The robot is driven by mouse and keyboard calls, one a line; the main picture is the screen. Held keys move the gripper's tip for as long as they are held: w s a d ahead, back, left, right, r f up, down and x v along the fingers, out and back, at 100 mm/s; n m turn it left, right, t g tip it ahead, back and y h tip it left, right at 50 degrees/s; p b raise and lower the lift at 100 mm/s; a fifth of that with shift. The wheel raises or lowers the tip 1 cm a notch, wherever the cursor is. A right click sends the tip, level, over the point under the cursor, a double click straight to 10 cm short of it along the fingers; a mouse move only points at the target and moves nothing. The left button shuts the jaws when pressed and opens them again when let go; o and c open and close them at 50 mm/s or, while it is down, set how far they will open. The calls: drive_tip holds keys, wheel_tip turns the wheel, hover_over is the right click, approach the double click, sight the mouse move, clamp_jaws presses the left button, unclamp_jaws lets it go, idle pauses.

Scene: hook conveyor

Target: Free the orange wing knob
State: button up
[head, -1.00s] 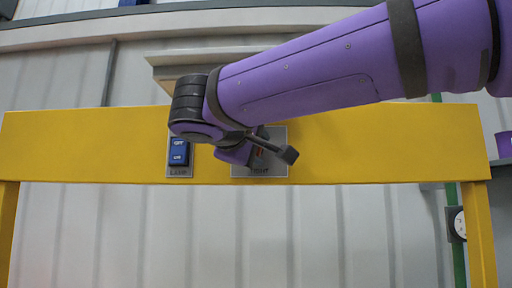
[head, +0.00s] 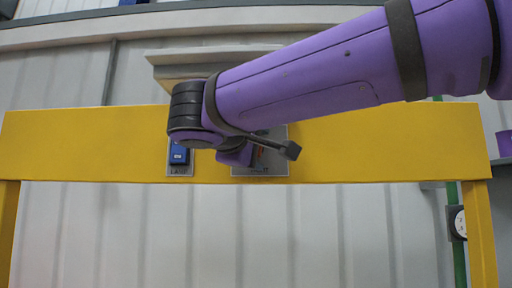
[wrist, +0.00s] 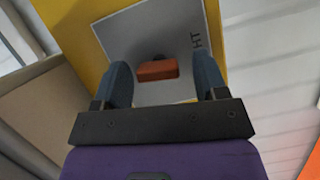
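The orange wing knob (wrist: 157,70) sits on a grey plate (wrist: 176,37) in the wrist view, with a dark round part just behind it. My gripper (wrist: 163,82) is open, with one blue-grey finger on each side of the knob and a gap between each finger and it. In the head view, the plate (head: 280,168) is on the yellow beam, and my wrist hides much of it and most of the knob. The plate's lettering is partly covered; "HT" shows in the wrist view.
A blue switch (head: 180,156) on a small grey plate labelled "LAMP" is left of the knob's plate, partly behind my arm. The yellow beam (head: 390,145) is bare to the right. A white round gauge (head: 460,223) is by the right post.

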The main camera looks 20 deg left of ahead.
drive_tip(key=shift+s, duration=0.1)
drive_tip(key=s+a, duration=0.1)
drive_tip(key=s, duration=0.9)
drive_tip(key=shift+s+a+r, duration=0.25)
drive_tip(key=shift+a+r, duration=0.05)
drive_tip(key=shift+r, duration=0.05)
